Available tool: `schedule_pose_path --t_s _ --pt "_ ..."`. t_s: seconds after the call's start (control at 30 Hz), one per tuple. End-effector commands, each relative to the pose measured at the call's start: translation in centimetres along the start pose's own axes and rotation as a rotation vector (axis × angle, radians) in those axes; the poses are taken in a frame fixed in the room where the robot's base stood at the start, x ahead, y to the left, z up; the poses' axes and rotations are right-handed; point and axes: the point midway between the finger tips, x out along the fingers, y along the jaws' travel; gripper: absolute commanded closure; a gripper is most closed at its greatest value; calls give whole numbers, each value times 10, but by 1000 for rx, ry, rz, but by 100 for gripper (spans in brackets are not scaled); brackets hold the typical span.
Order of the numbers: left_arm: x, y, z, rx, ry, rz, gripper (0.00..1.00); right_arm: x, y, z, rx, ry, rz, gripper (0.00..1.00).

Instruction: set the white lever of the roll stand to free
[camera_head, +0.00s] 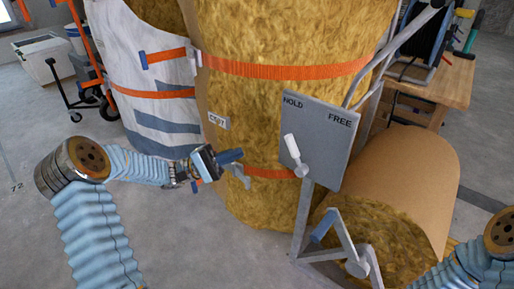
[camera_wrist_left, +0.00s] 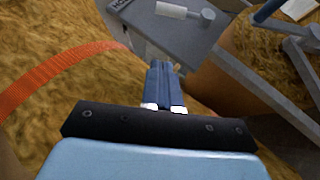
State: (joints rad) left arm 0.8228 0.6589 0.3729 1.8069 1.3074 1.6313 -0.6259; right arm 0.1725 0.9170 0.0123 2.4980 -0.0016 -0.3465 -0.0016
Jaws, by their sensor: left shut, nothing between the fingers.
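The white lever (camera_head: 292,148) is on the grey plate (camera_head: 328,140) of the roll stand, which is marked HOLD at its upper left and FREE at its right. The lever's white grip tilts up and left from its pivot, towards HOLD. In the left wrist view the lever (camera_wrist_left: 178,10) shows at the top edge. My left gripper (camera_head: 238,156) is left of the plate, in front of the yellow-brown roll, apart from the lever. Its blue fingers (camera_wrist_left: 165,85) are together and empty. My right arm shows at the lower right, but its gripper is out of view.
The large fibrous roll (camera_head: 270,110) with orange straps stands behind the plate. Below it are a grey crank-like arm (camera_head: 340,240) and a brown-covered roll (camera_head: 410,170). A wooden bench (camera_head: 440,80) is at the back right. Open floor lies at the lower left.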

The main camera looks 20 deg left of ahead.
Motion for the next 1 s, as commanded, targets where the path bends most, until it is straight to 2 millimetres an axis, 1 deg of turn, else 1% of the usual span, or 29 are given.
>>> schedule_pose_path --t_s 0.17,0.4,0.5,0.6,0.7,0.83,1.0 --pt "28 -1 1 0 -5 -1 100 3 1 0 0 1 0 57" --pt "80 -1 1 0 -6 -2 100 7 3 0 0 2 0 57" --pt "99 -2 2 -1 -5 -2 100 9 3 0 0 3 0 57" --pt "109 -2 15 -2 -3 -3 100 10 4 0 0 3 0 57" --pt "116 -1 22 -1 -2 -2 100 11 4 -1 0 3 0 57" --pt "121 -1 28 -1 -2 -2 100 12 4 -1 0 4 0 57" --pt "123 -1 29 -1 -1 -1 100 12 4 -1 0 4 0 57"
